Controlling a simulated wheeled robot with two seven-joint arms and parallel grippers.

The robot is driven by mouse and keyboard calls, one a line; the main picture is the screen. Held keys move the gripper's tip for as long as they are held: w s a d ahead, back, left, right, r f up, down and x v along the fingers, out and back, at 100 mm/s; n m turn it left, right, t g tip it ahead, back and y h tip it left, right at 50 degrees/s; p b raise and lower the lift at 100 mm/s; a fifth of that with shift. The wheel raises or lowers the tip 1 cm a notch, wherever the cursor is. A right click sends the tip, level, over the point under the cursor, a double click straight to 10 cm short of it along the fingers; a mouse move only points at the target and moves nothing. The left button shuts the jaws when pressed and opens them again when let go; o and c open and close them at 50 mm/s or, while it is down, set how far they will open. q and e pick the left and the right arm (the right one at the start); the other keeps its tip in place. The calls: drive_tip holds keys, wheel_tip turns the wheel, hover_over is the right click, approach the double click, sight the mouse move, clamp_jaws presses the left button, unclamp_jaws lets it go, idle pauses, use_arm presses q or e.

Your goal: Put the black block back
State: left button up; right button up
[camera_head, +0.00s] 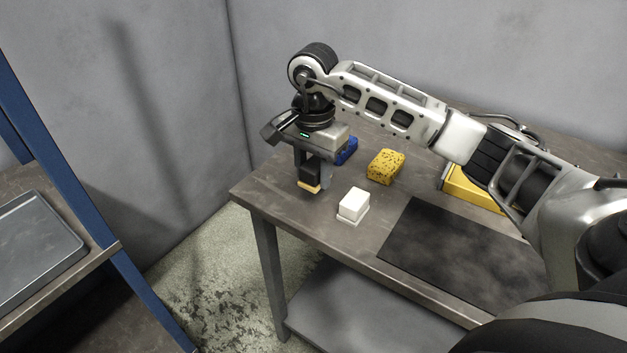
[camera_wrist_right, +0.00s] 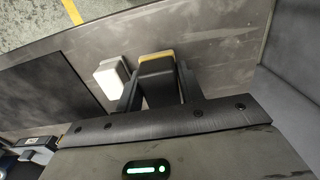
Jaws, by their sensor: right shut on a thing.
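My right gripper (camera_head: 309,177) is shut on the black block (camera_head: 311,170), near the table's left end. The block has a tan-yellow layer at its lower end. In the right wrist view the black block (camera_wrist_right: 158,82) sits between the two fingers, with the yellow edge beyond it. I cannot tell whether its underside touches the table or hangs just above it. My left gripper is not in view.
On the table (camera_head: 290,215) a white block (camera_head: 353,204) stands right of the held block. Behind are a blue object (camera_head: 347,150), a speckled yellow sponge (camera_head: 385,167) and a yellow container (camera_head: 470,188), partly hidden. A dark mat (camera_head: 450,255) lies right. A shelf with a grey tray (camera_head: 35,245) stands left.

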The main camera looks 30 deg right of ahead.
sight(313, 197)
drive_tip(key=shift+w+d+f, duration=0.2)
drive_tip(key=shift+w+f, duration=0.1)
drive_tip(key=shift+f, duration=0.15)
drive_tip(key=shift+w+d+f, duration=0.2)
drive_tip(key=shift+w+f, duration=0.1)
drive_tip(key=shift+f, duration=0.15)
drive_tip(key=shift+w+d+f, duration=0.1)
drive_tip(key=shift+f, duration=1.7)
drive_tip(key=o, duration=0.9)
drive_tip(key=shift+p, duration=0.3)
drive_tip(key=shift+r, duration=0.15)
wheel_tip(313, 197, up, 12)
drive_tip(key=shift+r+b, duration=0.1)
drive_tip(key=shift+b, duration=0.4)
